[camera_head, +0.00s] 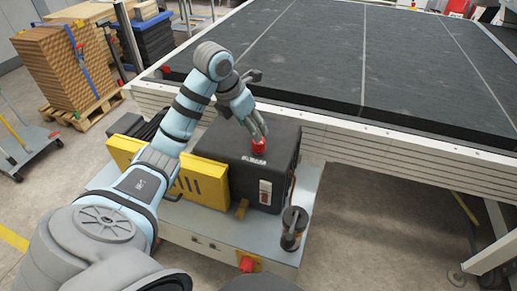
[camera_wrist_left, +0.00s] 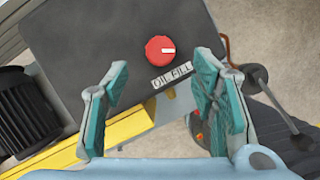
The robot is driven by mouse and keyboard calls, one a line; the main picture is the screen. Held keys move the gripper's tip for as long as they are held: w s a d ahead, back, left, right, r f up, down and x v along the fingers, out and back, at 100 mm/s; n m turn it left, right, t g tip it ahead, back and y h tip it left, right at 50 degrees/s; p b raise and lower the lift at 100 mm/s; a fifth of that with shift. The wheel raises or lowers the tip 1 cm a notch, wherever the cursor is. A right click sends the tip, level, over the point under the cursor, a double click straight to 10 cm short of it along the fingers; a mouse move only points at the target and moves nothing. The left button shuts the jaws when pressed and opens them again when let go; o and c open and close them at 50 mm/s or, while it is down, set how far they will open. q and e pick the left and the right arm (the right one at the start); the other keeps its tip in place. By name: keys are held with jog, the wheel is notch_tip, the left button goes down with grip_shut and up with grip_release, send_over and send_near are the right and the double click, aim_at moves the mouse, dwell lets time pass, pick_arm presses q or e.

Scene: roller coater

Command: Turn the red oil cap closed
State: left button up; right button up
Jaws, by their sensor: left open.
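The red oil cap (camera_head: 259,146) sits on top of a black box-shaped housing (camera_head: 235,150). In the left wrist view the red oil cap (camera_wrist_left: 160,49) is round with a white line pointing right, above an "OIL FILL" label (camera_wrist_left: 171,77). My left gripper (camera_head: 258,130) is above the cap, fingers pointing down towards it. In the left wrist view my left gripper (camera_wrist_left: 155,85) is open, its teal-padded fingers wide apart, with nothing between the pads. The cap appears beyond the fingertips; I cannot tell whether they touch it. My right gripper is not in view.
A yellow guard (camera_head: 205,183) and a dark motor (camera_wrist_left: 22,112) are beside the housing. A short black post (camera_head: 292,228) stands at the machine's front right corner. A large black-topped table (camera_head: 330,50) lies behind. Stacked boards (camera_head: 65,65) stand at the back left.

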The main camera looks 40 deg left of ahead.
aim_at(259, 145)
pick_arm(q)
jog(key=x, duration=0.8)
jog(key=shift+f, duration=0.15)
jog(key=c, duration=1.1)
